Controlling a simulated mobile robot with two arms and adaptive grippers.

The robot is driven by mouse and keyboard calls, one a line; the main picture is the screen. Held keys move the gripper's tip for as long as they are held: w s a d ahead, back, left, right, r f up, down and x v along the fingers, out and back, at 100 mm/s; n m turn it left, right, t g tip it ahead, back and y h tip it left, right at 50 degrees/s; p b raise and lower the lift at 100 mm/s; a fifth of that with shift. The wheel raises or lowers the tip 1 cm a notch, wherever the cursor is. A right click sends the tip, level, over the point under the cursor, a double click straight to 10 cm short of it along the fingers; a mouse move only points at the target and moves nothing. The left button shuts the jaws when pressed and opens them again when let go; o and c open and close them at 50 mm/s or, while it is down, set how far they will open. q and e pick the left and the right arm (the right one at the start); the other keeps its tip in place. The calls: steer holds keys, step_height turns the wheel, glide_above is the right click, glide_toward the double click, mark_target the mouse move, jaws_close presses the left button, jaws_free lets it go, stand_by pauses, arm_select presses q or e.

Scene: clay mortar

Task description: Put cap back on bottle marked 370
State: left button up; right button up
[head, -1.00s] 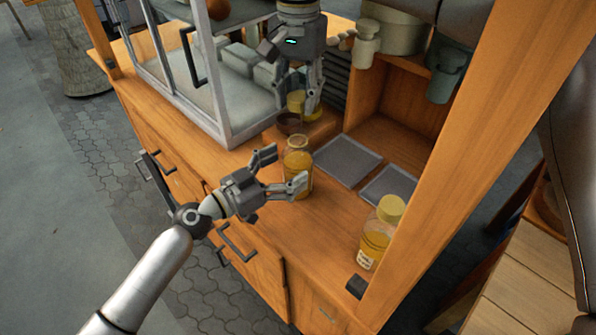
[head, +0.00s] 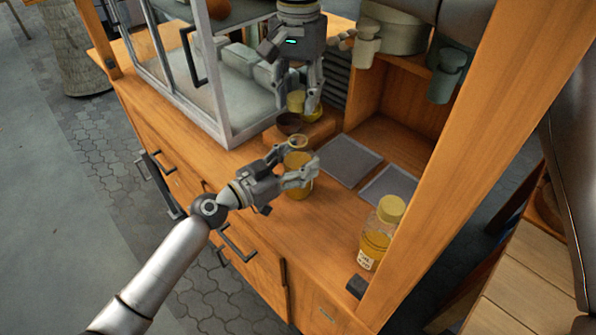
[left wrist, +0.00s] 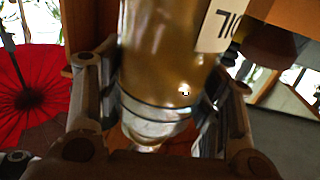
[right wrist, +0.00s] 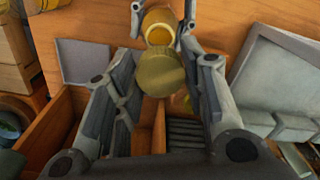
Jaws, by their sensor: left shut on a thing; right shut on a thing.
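An open glass bottle (head: 299,187) with amber contents stands on the wooden counter. Its round mouth shows in the right wrist view (right wrist: 158,24). My left gripper (head: 298,165) is shut around its upper body. In the left wrist view the bottle (left wrist: 165,55) fills the space between the fingers; part of its pale label (left wrist: 222,25) shows, but no 370 is readable. My right gripper (head: 298,108) is shut on a yellow cap (right wrist: 160,71), behind and above the bottle. The cap is apart from the bottle mouth.
A second bottle (head: 376,238) with a yellow cap on stands at the counter's right, beside the wooden post (head: 450,150). Two grey trays (head: 348,160) lie right of the open bottle. A dark bowl (head: 289,123) sits behind it. A glass case (head: 205,75) stands at the left.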

arm_select(q)
steer(key=c, duration=0.5)
steer(key=shift+c, duration=0.2)
arm_select(e)
steer(key=shift+f, duration=2.5)
steer(key=shift+f, duration=0.1)
steer(key=shift+f, duration=0.75)
steer(key=shift+f, duration=0.6)
